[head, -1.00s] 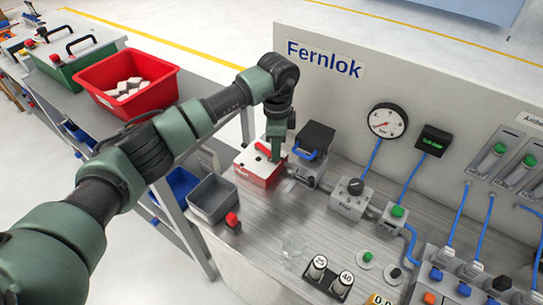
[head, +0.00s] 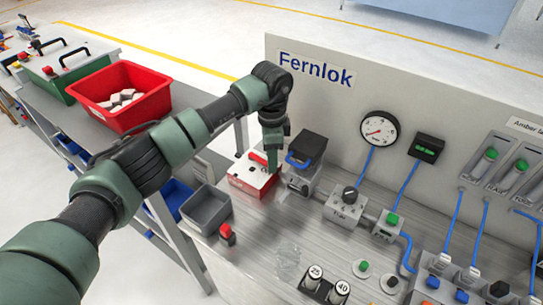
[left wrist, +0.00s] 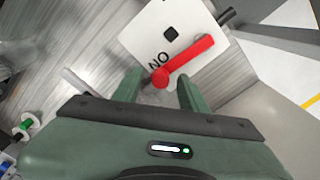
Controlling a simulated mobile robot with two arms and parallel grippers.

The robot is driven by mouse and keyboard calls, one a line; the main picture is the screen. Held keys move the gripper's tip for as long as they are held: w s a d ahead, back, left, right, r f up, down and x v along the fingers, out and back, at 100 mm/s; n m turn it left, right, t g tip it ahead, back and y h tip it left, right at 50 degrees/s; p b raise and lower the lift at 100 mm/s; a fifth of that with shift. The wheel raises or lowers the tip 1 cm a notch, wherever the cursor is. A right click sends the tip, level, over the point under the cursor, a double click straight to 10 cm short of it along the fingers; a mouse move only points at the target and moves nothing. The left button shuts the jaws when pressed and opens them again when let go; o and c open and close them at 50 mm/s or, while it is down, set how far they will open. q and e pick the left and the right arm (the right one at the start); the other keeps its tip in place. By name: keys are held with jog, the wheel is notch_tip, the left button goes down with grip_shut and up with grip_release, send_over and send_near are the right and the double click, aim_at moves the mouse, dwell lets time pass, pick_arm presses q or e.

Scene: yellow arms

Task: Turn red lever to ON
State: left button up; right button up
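The red lever (left wrist: 188,58) lies across the white top of a red-sided box (head: 247,181). In the left wrist view its rounded end is beside the printed "ON" and its other end points up and right, past the plate's edge. In the head view the lever (head: 258,158) is partly hidden by my gripper. My left gripper (head: 272,168) points down over the right part of the box. Its two fingers (left wrist: 159,78) are apart, one on each side of the lever's rounded end. I cannot tell whether they touch it. My right gripper is not in view.
A dark-topped device (head: 306,148) with a blue handle stands close right of the box. A grey bin (head: 207,209) and a red-topped part (head: 227,234) are in front-left. A gauge (head: 379,129) and knob unit (head: 346,204) are further right. A clear glass (head: 288,256) stands in front.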

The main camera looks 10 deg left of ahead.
pick_arm(q)
notch_tip(320, 180, up, 7)
jog(key=shift+r+b, duration=0.2)
jog(key=shift+b, duration=0.8)
jog(key=shift+r, duration=0.2)
jog(key=shift+c, duration=0.2)
